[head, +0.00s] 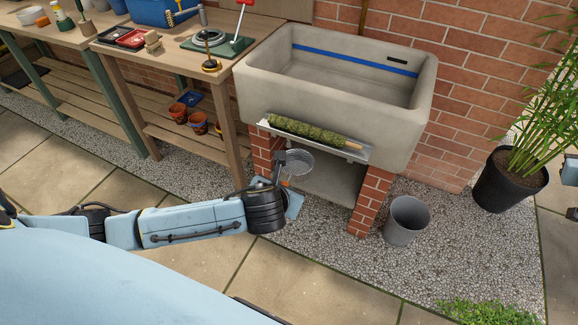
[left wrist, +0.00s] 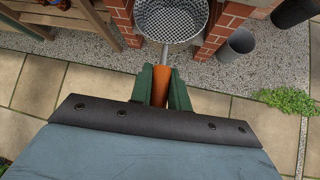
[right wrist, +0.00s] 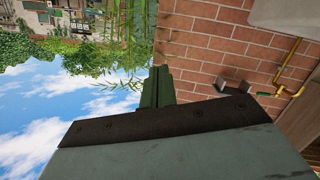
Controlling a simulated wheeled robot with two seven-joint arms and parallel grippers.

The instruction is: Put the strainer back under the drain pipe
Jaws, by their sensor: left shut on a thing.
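The strainer (head: 298,163) is a round, grey mesh bowl with an orange handle (left wrist: 160,86). My left gripper (left wrist: 163,88) is shut on that handle. In the left wrist view the strainer's bowl (left wrist: 172,20) points away from me, between the brick piers. In the head view it hangs in the air in front of the opening under the stone sink (head: 330,85), below the sink's front ledge. The drain pipe is hidden beneath the sink. My right gripper (right wrist: 158,88) looks shut and empty, away at the right by the brick wall.
Brick piers (head: 370,200) flank the opening, with a slab (head: 330,180) between them. A metal tray (head: 345,152) with a mossy roll sits on the sink's front. A grey bucket (head: 407,220) stands right of the piers; a wooden bench (head: 130,50) stands left.

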